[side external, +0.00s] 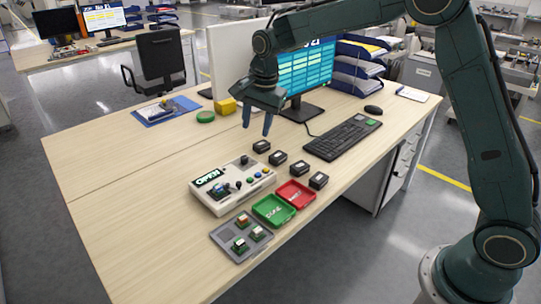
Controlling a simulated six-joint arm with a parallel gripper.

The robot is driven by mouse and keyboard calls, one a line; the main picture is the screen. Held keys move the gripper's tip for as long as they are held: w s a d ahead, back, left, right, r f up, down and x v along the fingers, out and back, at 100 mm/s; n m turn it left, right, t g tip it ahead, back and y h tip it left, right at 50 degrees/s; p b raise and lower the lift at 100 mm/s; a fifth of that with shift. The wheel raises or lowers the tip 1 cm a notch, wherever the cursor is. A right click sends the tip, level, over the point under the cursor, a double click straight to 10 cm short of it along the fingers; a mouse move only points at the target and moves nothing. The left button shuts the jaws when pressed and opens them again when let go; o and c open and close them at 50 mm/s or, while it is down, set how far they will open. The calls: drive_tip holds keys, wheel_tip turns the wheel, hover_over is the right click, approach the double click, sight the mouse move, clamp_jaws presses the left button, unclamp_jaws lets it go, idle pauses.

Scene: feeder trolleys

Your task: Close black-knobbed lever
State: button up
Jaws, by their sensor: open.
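A light beige test box (258,186) stands on the wooden desk, with a small display reading "OPEN" (209,177) at its left. A black knob (244,160), which looks like the lever's, stands up at the box's back edge; its shaft and exact tilt are too small to tell. A blue and metal fixture (222,191) sits on the box's left part, with small coloured buttons to its right. My gripper (257,129) is open and empty, pointing down above the desk. It is behind and above the box, apart from the knob.
Several small black boxes (279,158) stand in a row right of the test box. A green tray (289,216), a red tray (311,200) and a grey tray (229,254) holding small parts lie in front. A keyboard (343,138) and monitor (318,62) are behind.

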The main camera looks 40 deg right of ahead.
sight(239, 182)
drive_tip(key=w+a+f+m, duration=0.1)
drive_tip(key=w+f+m, duration=0.1)
drive_tip(key=w+f, duration=0.3)
wheel_tip(239, 182, down, 3)
drive_tip(key=shift+a+r+m+g, duration=0.1)
drive_tip(key=shift+a+m+g, duration=0.05)
drive_tip(key=shift+m+g, duration=0.2)
drive_tip(key=shift+w+a+f, duration=0.1)
drive_tip(key=shift+w+f, duration=0.2)
drive_tip(key=shift+f, duration=2)
drive_tip(key=shift+w+d+f, duration=0.1)
drive_tip(key=shift+w+f, duration=0.25)
drive_tip(key=shift+f, duration=1.9)
drive_tip(key=shift+w+a+f, duration=0.1)
drive_tip(key=shift+w+f, duration=0.2)
drive_tip(key=shift+f, duration=2)
drive_tip(key=shift+c, duration=0.2)
clamp_jaws()
